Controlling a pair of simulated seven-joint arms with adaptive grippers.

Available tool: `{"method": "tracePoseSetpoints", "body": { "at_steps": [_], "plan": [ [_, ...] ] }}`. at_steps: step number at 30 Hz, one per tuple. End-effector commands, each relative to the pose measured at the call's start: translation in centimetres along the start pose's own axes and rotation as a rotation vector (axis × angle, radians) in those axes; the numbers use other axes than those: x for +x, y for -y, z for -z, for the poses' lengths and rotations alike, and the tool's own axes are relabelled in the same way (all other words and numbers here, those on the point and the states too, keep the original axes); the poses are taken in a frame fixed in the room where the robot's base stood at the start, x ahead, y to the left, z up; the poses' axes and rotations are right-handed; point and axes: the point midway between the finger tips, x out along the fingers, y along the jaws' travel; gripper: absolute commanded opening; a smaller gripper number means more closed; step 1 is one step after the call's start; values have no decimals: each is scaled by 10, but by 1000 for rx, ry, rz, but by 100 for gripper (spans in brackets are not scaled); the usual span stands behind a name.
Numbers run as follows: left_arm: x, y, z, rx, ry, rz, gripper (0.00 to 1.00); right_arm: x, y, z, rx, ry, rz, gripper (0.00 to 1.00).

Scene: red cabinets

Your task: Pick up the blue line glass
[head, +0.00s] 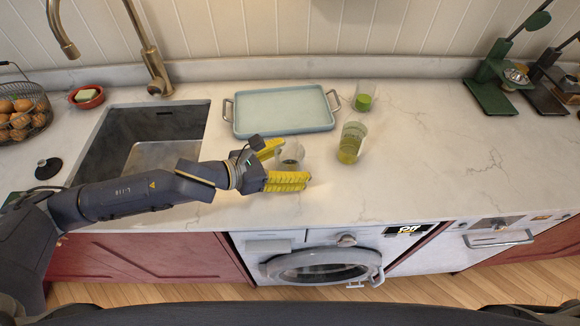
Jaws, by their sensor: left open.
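My left gripper (294,161) has yellow fingers and reaches in from the left over the counter. Its fingers are spread open. A small clear glass (291,153) shows between the two fingers; it appears upright, and I cannot tell whether a finger touches it. A blue line on it is too small to make out. A taller glass with yellow-green contents (350,144) stands to the right of the fingers. A glass with bright green contents (364,98) stands farther back. My right gripper is not in view.
A pale blue-green tray (282,108) with metal handles lies behind the gripper. A sink (142,140) with a brass tap is at left, near an egg basket (21,110) and a red bowl (87,97). Green (491,96) and dark stands are at far right. The right counter is mostly clear.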

Motion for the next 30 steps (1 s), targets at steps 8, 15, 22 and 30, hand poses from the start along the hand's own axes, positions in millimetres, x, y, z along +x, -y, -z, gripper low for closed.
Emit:
{"method": "tracePoseSetpoints", "body": {
  "at_steps": [8,15,22,30],
  "plan": [
    [0,0,0,0,0,0,70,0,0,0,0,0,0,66],
    [0,0,0,0,0,0,42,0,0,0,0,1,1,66],
    [0,0,0,-1,0,1,16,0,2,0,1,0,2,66],
    [0,0,-1,0,1,1,16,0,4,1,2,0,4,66]
  ]
}}
